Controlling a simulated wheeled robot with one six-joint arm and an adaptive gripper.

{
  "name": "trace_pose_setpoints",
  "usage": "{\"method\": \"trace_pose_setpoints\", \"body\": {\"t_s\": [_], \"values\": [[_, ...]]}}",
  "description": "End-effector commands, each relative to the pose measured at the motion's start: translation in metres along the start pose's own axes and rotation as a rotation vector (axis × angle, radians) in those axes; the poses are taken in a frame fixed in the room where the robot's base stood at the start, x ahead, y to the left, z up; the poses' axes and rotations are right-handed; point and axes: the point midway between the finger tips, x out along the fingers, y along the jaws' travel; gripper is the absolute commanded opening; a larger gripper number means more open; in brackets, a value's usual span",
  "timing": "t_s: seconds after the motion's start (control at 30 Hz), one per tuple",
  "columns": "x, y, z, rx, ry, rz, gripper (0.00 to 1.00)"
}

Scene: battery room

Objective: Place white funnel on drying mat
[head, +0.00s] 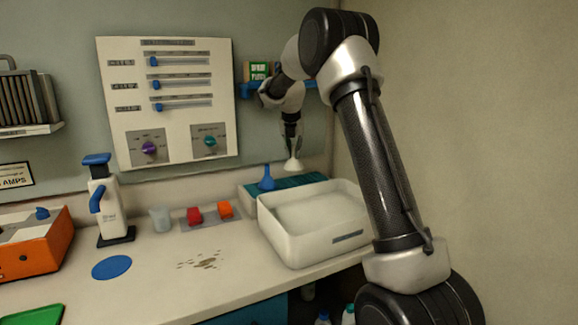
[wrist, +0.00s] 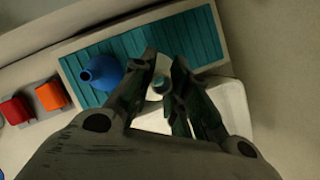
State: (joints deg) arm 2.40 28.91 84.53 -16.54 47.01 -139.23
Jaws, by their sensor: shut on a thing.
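The white funnel (head: 293,164) is in my gripper (head: 291,146), which points down at the back right of the counter. In the wrist view my gripper (wrist: 166,72) is shut on the funnel (wrist: 160,85), whose wide part is partly hidden by the fingers. The teal ribbed drying mat (head: 305,180) lies against the back wall, behind the white basin. In the wrist view the mat (wrist: 190,35) shows beneath and around the fingers. In the head view the funnel appears above the mat; its exact height is hard to tell.
A blue funnel (head: 266,178) stands on the mat's left part. The white basin (head: 300,236) stands directly in front of the mat. Red (head: 194,215) and orange (head: 225,209) items and a clear cup (head: 160,219) stand to the left. A wall panel (head: 170,100) hangs behind.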

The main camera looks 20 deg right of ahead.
Motion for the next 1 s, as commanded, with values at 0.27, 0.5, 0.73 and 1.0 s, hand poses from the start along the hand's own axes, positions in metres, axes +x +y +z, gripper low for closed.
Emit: {"method": "trace_pose_setpoints", "body": {"t_s": [0.27, 0.5, 0.73, 1.0], "values": [[0.025, 0.020, 0.019, 0.000, 0.004, -0.003, 0.00], [0.042, 0.020, 0.012, 0.001, 0.001, 0.000, 0.00], [0.071, 0.019, -0.002, -0.001, 0.003, -0.002, 0.00], [0.076, 0.022, 0.000, 0.001, 0.000, 0.000, 0.00]]}}
